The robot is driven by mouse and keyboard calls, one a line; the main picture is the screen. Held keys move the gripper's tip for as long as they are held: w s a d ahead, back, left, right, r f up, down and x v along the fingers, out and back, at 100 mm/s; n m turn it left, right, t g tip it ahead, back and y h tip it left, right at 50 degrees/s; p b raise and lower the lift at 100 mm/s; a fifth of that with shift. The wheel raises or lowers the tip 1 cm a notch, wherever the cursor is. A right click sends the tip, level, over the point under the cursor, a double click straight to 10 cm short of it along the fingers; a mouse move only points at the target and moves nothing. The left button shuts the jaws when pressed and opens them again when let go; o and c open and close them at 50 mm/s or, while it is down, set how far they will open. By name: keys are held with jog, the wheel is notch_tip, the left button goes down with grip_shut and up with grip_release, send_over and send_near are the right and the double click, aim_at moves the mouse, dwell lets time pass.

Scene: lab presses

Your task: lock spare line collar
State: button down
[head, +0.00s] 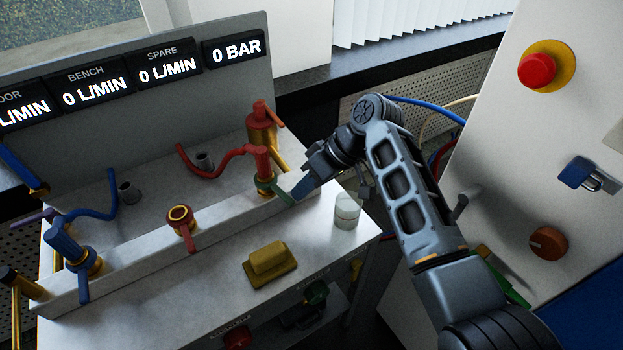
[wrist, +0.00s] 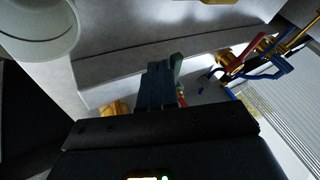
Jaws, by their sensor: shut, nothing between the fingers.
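A red coupling (head: 263,160) with a red hose stands on the ledge at the right end of the bench. A green collar lever (head: 272,188) sits at its base, above a yellow fitting. Which coupling is the spare line's is not labelled at the ledge. My gripper (head: 300,190) is shut and empty, just right of the green lever. In the wrist view my gripper's blue-grey fingers (wrist: 158,85) lie together close beside the green lever (wrist: 178,68); whether they touch it I cannot tell. The collar's exact seating is hidden.
A white jar (head: 347,210) stands close below my gripper, and a yellow block (head: 270,262) lies nearer the front. A red-and-brass valve (head: 181,225) and a blue coupling (head: 70,245) stand left along the ledge. The display panel (head: 168,95) rises behind.

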dwell(0.3)
jog(key=shift+s+a+r+m+t+p, duration=0.25)
jog(key=shift+s+m+p, duration=0.25)
jog(key=shift+p, duration=0.7)
jog(key=shift+s+a+f+p, duration=0.2)
jog(key=shift+s+a+p, duration=0.1)
jog(key=shift+s+p, duration=0.1)
jog(key=shift+f, duration=0.1)
